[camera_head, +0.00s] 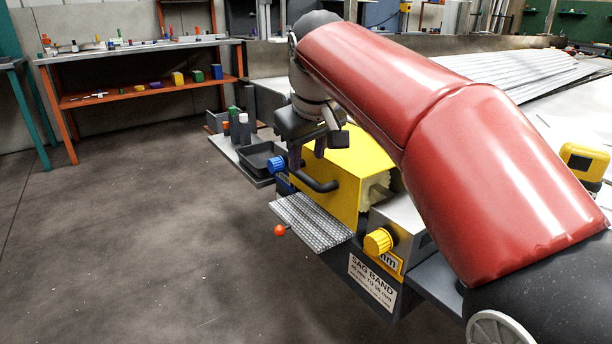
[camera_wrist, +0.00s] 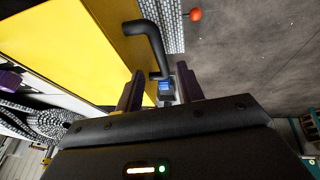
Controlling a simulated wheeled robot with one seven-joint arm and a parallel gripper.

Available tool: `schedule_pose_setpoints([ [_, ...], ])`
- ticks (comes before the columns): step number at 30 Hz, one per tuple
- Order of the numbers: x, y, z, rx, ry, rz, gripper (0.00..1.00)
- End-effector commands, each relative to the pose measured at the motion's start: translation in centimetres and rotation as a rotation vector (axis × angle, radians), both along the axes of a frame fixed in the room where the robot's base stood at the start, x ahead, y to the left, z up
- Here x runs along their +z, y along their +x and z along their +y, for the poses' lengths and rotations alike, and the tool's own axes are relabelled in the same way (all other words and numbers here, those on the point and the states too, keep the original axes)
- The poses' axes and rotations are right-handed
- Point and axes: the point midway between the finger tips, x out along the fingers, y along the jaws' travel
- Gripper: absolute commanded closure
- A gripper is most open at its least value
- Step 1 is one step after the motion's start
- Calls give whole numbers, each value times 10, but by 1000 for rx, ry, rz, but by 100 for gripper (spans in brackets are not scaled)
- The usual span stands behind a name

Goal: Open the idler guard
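The idler guard is a yellow box-shaped cover (camera_head: 350,165) in the head view. A black bar handle (camera_head: 318,184) sits on its front face. The guard also fills the upper left of the wrist view (camera_wrist: 75,40), with the handle (camera_wrist: 155,40) running down towards my fingers. My gripper (camera_head: 306,152) is over the guard's left end, above the handle. In the wrist view my gripper (camera_wrist: 160,82) has its two fingers spread apart. The handle's near end shows beyond the gap between the fingertips; I cannot tell whether they touch it.
A ribbed grey plate (camera_head: 310,222) with a red ball knob (camera_head: 280,230) juts out below the guard. A grey tray (camera_head: 262,158) stands behind. The floor at left is clear.

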Motion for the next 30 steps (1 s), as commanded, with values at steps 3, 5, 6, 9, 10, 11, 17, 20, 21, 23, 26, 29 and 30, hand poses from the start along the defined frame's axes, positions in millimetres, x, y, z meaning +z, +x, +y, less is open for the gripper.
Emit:
schedule_pose_setpoints([
  [3,-22,8,2,0,0,2,62],
  [5,-30,12,2,0,0,2,62],
  [6,-34,14,2,0,0,2,62],
  [9,-42,18,3,0,0,0,62],
  [10,-44,19,3,0,0,0,62],
  [11,-45,20,3,0,0,0,62],
  [17,-46,21,3,-1,1,-1,62],
  [20,-46,21,3,-1,1,-1,62],
  [21,-46,21,3,-1,1,-1,67],
  [23,-46,21,3,-1,1,-1,75],
  [26,-46,21,3,-1,1,-1,88],
  [29,-46,21,3,-1,1,-1,100],
  [30,-46,21,3,-1,1,-1,100],
])
